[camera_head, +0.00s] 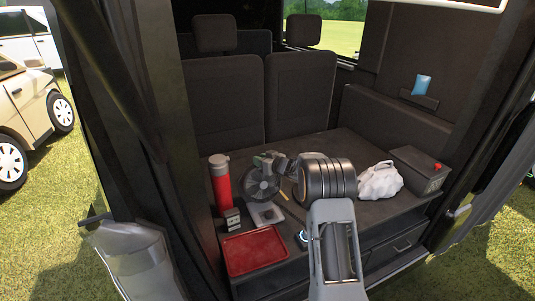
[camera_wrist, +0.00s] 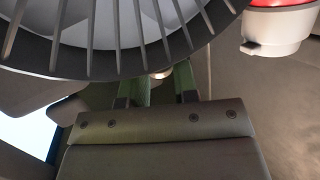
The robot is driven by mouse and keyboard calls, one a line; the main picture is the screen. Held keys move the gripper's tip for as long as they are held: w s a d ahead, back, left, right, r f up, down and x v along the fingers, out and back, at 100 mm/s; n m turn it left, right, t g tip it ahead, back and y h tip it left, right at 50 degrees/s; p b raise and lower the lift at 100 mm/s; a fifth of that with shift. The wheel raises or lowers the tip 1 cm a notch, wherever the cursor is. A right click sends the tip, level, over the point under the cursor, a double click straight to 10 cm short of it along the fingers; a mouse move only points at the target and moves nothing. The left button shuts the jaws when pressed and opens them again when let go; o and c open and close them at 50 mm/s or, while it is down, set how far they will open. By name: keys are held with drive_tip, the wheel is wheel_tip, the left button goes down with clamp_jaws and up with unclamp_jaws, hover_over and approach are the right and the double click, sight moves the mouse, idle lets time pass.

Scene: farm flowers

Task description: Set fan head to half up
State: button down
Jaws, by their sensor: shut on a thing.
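A small dark fan stands on the dark platform inside the vehicle. Its round fan head (camera_head: 261,181) faces the front, and its exact tilt is hard to judge. Its light grey base (camera_head: 267,214) rests on the platform. My gripper (camera_head: 272,161) is at the top of the fan head, coming from the right. In the wrist view, the fan head's ribbed grille (camera_wrist: 120,62) fills the top, and my gripper's two greenish fingers (camera_wrist: 160,82) reach up behind it. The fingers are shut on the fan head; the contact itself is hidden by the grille.
A red flask (camera_head: 221,186) stands left of the fan, with a small grey box (camera_head: 233,220) near it. A red tray (camera_head: 255,251) lies in front. Seat backs (camera_head: 300,92) close off the rear.

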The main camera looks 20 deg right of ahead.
drive_tip(key=shift+w+r, duration=0.1)
drive_tip(key=shift+w, duration=0.1)
drive_tip(key=c, duration=0.9)
unclamp_jaws()
drive_tip(key=shift+s, duration=0.1)
drive_tip(key=b+v, duration=0.1)
drive_tip(key=v, duration=1.2)
drive_tip(key=shift+s+d, duration=0.25)
